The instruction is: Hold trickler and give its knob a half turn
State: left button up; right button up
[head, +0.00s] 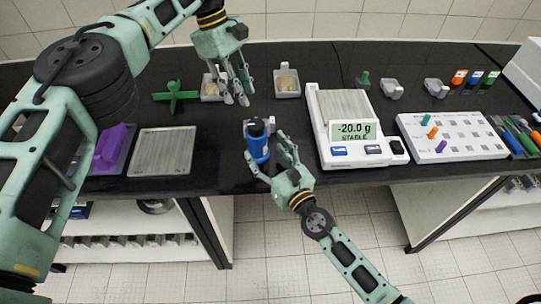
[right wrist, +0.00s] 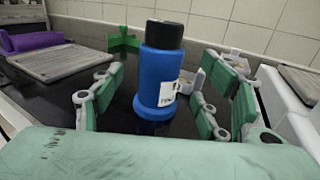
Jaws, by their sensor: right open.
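The trickler (head: 258,148) is an upright blue bottle shape with a black knob (head: 256,127) on top, standing near the bench's front edge. In the right wrist view, the blue body (right wrist: 162,75) with a white label is centred between my fingers, and the black knob (right wrist: 165,34) is above them. My right gripper (head: 268,147) is open, with fingers on both sides of the body and gaps visible. My left gripper (head: 236,99) points down, above and behind the trickler in the head view. It appears empty; how far its fingers are spread is unclear.
The scale (head: 326,104) reads -20.0 g to the right. A grey plate (head: 161,151) and purple object (head: 109,147) lie left. A green piece (head: 175,96) and small trays (head: 287,82) stand behind. A pegged white board (head: 460,145) is farther right.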

aim_at(257, 138)
jog(key=x, duration=0.6)
jog(key=shift+s, duration=0.1)
jog(key=shift+c, duration=0.3)
